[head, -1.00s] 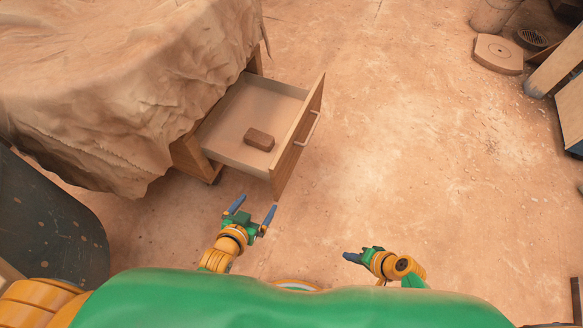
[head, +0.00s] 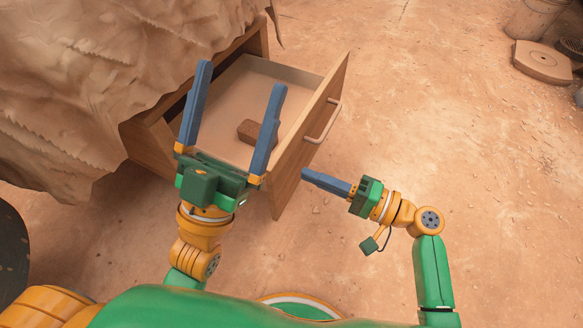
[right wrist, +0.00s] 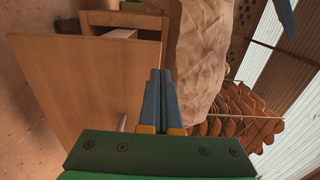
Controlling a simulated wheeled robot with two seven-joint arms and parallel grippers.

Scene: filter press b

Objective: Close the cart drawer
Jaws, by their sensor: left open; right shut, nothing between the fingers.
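The cart drawer (head: 283,82) is pulled out of the wooden cart (head: 150,142), with its front panel (head: 290,160) facing right. A pale bar handle (head: 324,122) is on that panel. A brown block (head: 250,131) lies inside the drawer, partly hidden by a left finger. My left gripper (head: 238,88) is open, its fingers spread and overlapping the drawer's near side in the head view; contact cannot be told. My right gripper (head: 306,174) is shut and empty, its tips just right of the front panel. In the right wrist view, its shut fingers (right wrist: 160,75) appear before the wooden panel (right wrist: 105,85).
A crumpled tan cloth (head: 90,80) covers the cart top and hangs over its side. The dusty floor (head: 450,130) to the right of the drawer is clear.

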